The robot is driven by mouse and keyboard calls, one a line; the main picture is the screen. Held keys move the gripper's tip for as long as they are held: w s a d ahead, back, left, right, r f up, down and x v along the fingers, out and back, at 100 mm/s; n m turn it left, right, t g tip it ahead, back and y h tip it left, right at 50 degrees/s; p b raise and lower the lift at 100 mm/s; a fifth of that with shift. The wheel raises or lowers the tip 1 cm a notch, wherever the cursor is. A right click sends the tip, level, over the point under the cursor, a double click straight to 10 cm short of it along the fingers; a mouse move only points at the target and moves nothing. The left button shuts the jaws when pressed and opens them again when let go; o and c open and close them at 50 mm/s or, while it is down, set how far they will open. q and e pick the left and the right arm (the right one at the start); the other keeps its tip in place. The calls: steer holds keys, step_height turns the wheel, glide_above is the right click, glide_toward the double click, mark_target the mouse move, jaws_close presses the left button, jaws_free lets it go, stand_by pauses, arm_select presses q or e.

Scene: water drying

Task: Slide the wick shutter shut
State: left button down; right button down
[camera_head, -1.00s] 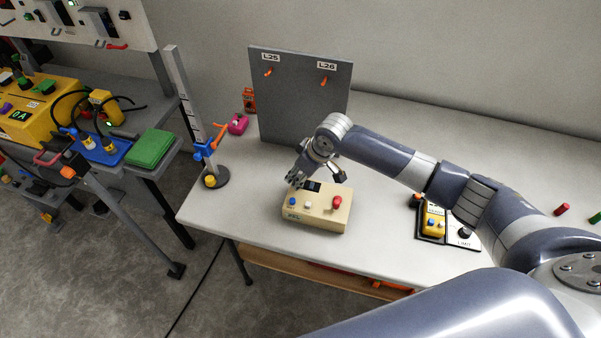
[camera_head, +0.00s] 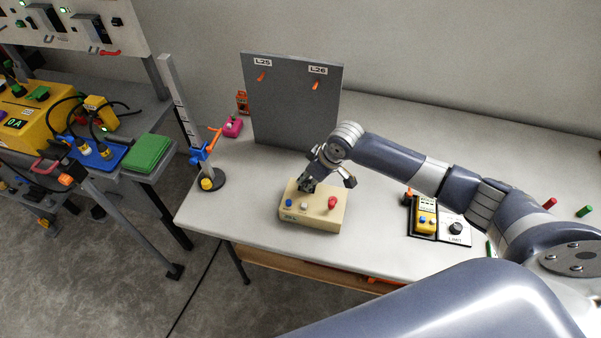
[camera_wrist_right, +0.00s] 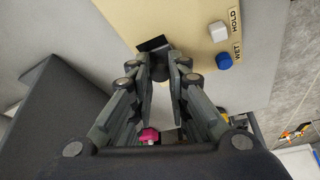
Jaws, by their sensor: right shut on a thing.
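A beige box (camera_head: 318,219) stands on the pale table, with a blue button, a white button and a red knob on top. In the right wrist view the box (camera_wrist_right: 184,18) shows a dark opening (camera_wrist_right: 152,44) beside a small dark knob (camera_wrist_right: 159,69), which looks like the wick shutter's grip. My right gripper (camera_head: 308,188) is down at the back left of the box top. In the wrist view its fingers (camera_wrist_right: 160,76) are closed around the dark knob. In the head view the gripper hides the opening. My left gripper is out of view.
A grey upright panel (camera_head: 290,105) labelled L25 and L26 stands behind the box. A post with a blue and orange clamp (camera_head: 203,152) is to the left. A yellow meter (camera_head: 426,216) and LIMIT dial (camera_head: 455,229) lie to the right. Table between is clear.

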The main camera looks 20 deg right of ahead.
mark_target(322, 196)
steer(key=c, duration=1.5)
jaws_free()
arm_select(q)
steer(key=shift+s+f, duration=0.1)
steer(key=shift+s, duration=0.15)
arm_select(e)
steer(key=v, duration=1.2)
steer(key=shift+w, duration=0.1)
